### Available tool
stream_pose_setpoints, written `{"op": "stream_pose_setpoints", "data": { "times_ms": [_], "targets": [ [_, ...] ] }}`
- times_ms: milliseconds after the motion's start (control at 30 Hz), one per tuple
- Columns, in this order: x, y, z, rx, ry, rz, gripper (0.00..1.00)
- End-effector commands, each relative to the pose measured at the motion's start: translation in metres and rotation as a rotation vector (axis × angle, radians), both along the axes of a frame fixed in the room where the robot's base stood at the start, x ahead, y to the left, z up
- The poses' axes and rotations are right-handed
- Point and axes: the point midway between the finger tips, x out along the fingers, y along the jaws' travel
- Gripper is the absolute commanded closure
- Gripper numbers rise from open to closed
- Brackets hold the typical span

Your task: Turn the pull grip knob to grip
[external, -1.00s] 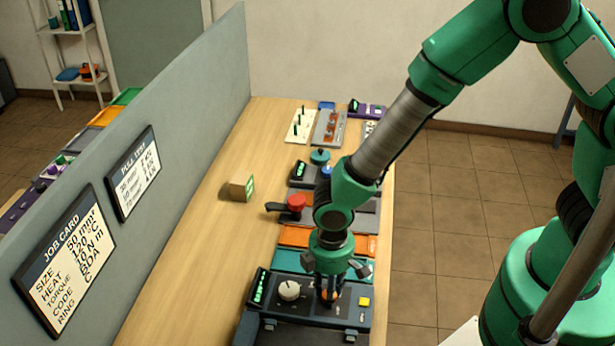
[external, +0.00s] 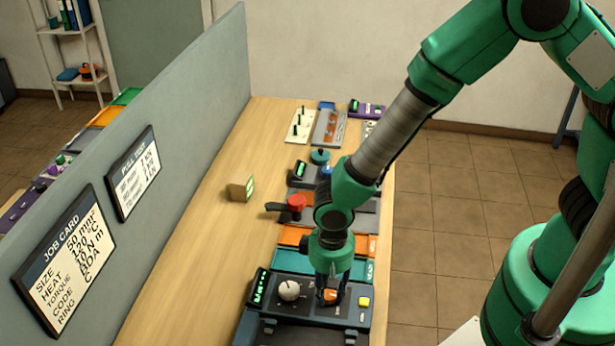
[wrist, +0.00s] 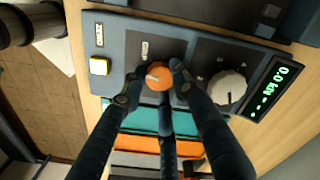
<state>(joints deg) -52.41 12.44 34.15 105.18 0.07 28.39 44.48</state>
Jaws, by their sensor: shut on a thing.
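The orange knob (wrist: 157,76) sits on the dark panel of the pull tester (wrist: 132,37). In the wrist view my gripper (wrist: 157,84) has its fingers closed around the knob, and a white mark shows on the knob's top. In the external view the gripper (external: 331,292) points down over the same panel, and the orange knob (external: 330,296) shows between the fingers. The small label beside the knob is too small to read.
A white dial (wrist: 229,87) and a green display (wrist: 275,90) reading about 0.0 kN are on one side of the knob. A yellow button (wrist: 100,66) is on the other. Teal (external: 290,263) and orange (external: 296,238) trays lie beyond the panel. A grey partition (external: 180,120) stands left.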

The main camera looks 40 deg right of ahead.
Motion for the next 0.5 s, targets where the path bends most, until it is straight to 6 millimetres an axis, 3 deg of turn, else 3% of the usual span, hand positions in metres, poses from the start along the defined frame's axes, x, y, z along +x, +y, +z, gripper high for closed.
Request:
{"op": "stream_pose_setpoints", "data": {
  "times_ms": [33,500],
  "targets": [
    [0.0071,0.0062,0.0065,0.015,-0.012,-0.044,0.97],
    [0.0079,0.0047,0.0072,0.017,-0.011,-0.442,0.96]
  ]
}}
